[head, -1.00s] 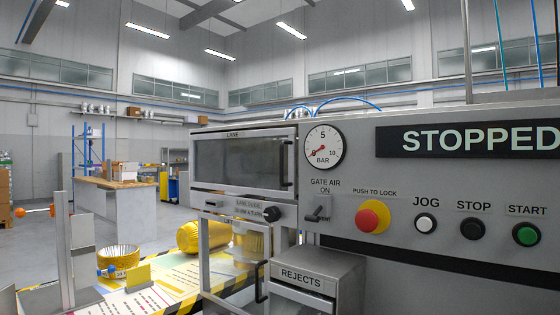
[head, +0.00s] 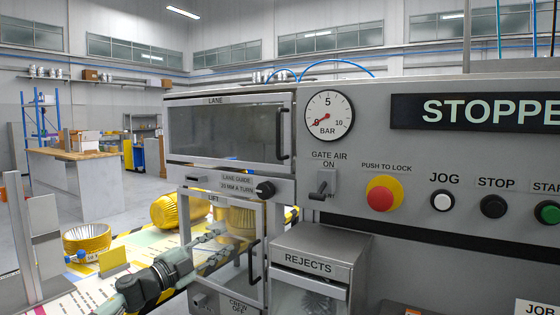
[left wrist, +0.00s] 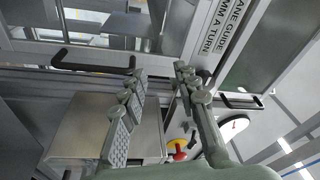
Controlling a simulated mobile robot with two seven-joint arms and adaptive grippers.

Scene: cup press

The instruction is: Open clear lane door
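The lane door (head: 224,133) is a dark see-through window in a grey frame under the LANE label, and it is shut. Its black upright handle (head: 283,133) is at its right edge. In the left wrist view a black handle (left wrist: 240,101) at the right, near the gauge, appears to be this one. My left gripper (head: 220,241) comes in from lower left, below the lane door and in front of the lower LIFT door. In the left wrist view its two fingers (left wrist: 159,70) are spread with nothing between them. My right gripper is not in view.
The LIFT door has its own black handle (head: 254,262). A lane guide knob (head: 265,189) and gate air lever (head: 320,189) stick out nearby. The REJECTS box (head: 310,264) juts out below. A red push button (head: 382,195) is to the right. Yellow cups (head: 87,238) stand at the left.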

